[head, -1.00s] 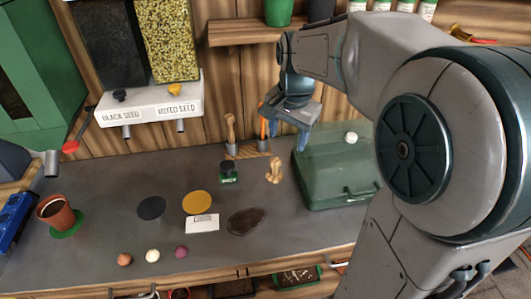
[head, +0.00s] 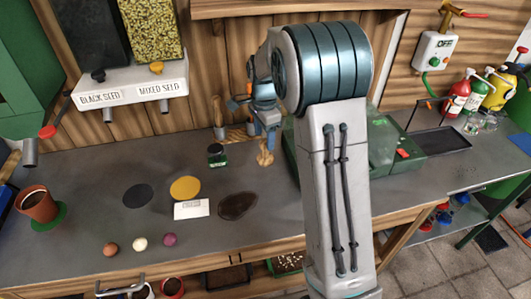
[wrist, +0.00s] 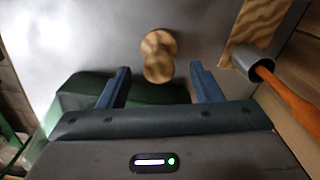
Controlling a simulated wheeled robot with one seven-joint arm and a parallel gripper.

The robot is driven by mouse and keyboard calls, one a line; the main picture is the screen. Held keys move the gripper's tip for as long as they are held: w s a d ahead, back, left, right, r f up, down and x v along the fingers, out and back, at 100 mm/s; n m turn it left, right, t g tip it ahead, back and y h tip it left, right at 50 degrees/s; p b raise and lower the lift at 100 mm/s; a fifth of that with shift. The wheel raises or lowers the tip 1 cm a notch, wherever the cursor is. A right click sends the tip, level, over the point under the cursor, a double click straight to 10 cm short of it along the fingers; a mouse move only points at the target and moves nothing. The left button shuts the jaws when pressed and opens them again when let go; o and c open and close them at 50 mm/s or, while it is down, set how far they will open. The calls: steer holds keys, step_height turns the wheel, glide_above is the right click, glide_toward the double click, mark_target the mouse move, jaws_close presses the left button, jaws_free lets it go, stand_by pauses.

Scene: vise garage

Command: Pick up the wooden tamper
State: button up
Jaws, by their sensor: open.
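The wooden tamper (head: 265,155), a small pale turned piece, stands on the grey bench beside the green box; my gripper hides part of it in the head view. In the wrist view the tamper (wrist: 158,55) shows from above, just ahead of the gap between my fingertips. My gripper (head: 267,124) is above and close to the tamper, pointing down. Its two blue fingers (wrist: 158,72) are open with nothing between them that I can see gripped. I cannot tell whether they touch the tamper.
A wooden tool holder (head: 238,133) stands just behind; a tool with an orange handle (wrist: 285,97) rises from it in the wrist view. The green box (head: 290,140) is close on the right. A small green-labelled jar (head: 217,155) stands to the left.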

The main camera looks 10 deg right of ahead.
mark_target(265, 151)
steer(key=shift+d+f+p, duration=0.15)
steer(key=shift+f+p, duration=0.05)
steer(key=shift+f, duration=1.35)
steer(key=shift+d+f+p, duration=0.1)
steer(key=shift+f+p, duration=0.1)
steer(key=shift+f, duration=1.35)
steer(key=c, duration=1.1)
